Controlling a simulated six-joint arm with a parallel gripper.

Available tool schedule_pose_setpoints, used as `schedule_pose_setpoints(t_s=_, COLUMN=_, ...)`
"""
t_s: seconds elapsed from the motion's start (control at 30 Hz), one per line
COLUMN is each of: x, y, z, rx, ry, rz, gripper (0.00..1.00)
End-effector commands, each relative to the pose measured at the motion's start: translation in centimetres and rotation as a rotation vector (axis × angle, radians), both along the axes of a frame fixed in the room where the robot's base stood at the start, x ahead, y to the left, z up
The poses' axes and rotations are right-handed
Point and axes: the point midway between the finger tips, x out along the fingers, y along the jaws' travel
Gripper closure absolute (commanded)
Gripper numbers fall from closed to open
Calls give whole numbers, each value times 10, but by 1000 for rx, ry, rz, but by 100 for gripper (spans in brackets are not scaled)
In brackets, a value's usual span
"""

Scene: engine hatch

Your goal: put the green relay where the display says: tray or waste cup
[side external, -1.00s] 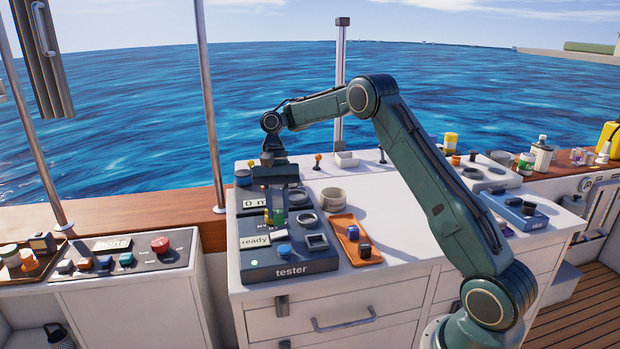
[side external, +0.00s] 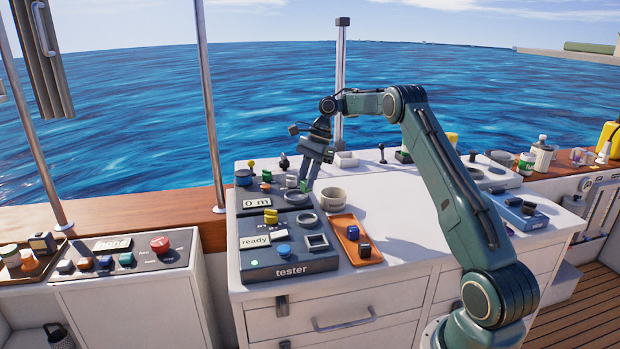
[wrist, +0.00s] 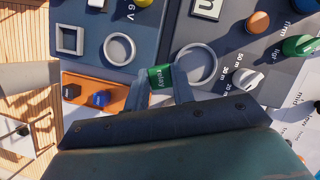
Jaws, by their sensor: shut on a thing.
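My gripper (side external: 309,179) is raised above the back right of the tester and shut on the green relay (side external: 304,186). The tester display (side external: 255,240) reads "ready".
The tester (side external: 292,270) has a yellow piece (side external: 271,216), a blue knob (side external: 284,250), a ring and a square socket. Behind it a second panel displays "0 m" (side external: 256,203). The white top right of the tray is clear. Small levers stand along the back.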

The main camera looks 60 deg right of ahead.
Motion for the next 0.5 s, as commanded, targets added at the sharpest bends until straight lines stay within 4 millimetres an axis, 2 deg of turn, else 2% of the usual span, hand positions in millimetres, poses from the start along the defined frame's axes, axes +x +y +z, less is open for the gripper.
schedule_pose_setpoints(t_s=0.03, x=-4, y=-18, z=2, rx=-1, ry=-2, rz=-96, gripper=100)
schedule_pose_setpoints(t_s=0.2, x=-16, y=-70, z=5, rx=-1, ry=-1, rz=-407, gripper=100)
schedule_pose_setpoints(t_s=0.33, x=-26, y=-98, z=7, rx=0, ry=0, rz=-579, gripper=100)
schedule_pose_setpoints(t_s=0.5, x=-34, y=-118, z=9, rx=0, ry=0, rz=-700, gripper=100)
